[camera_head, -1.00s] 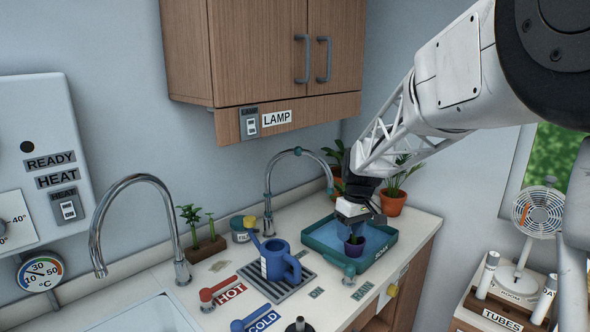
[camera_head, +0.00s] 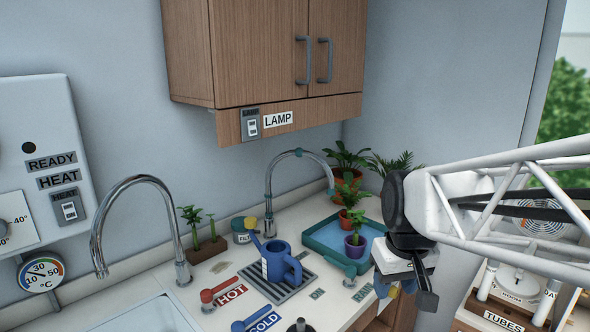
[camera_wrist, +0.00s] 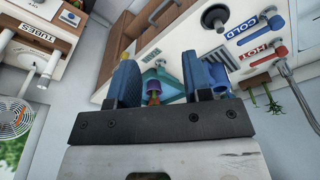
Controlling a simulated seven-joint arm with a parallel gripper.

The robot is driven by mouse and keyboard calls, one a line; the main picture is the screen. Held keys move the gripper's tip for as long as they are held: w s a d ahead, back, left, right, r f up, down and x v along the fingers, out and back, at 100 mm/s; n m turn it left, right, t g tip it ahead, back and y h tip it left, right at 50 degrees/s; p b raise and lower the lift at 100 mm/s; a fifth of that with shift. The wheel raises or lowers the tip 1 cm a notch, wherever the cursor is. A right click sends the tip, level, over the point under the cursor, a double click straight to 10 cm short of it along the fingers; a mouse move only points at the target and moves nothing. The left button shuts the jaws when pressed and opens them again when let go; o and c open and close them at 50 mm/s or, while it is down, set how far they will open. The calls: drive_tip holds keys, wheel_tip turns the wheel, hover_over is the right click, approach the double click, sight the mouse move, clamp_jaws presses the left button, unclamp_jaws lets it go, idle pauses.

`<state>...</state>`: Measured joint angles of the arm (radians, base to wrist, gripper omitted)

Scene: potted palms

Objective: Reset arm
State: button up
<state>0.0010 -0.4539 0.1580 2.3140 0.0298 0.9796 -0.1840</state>
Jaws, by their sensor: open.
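My gripper (camera_head: 426,300) is at the right of the head view, in front of the counter's right end. In the wrist view its two blue fingers (camera_wrist: 162,75) stand apart with nothing held between them. A small purple pot (camera_head: 355,246) with a green plant stands in the teal tray (camera_head: 318,251), apart from my gripper. The purple pot also shows in the wrist view (camera_wrist: 153,86), farther off beyond the fingers.
A blue watering can (camera_head: 281,264) stands on the drain grate left of the tray. Terracotta pots (camera_head: 345,219) with plants are in and behind the tray. A curved faucet (camera_head: 270,185) rises nearby. A fan (camera_head: 540,215) and tube rack (camera_head: 503,318) are at right.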

drive_tip(key=s+f+m+t, duration=0.1)
drive_tip(key=s+f+m, duration=0.1)
drive_tip(key=s, duration=0.9)
drive_tip(key=shift+s+d+f, duration=0.2)
drive_tip(key=shift+d+f, duration=0.05)
drive_tip(key=shift+d, duration=0.15)
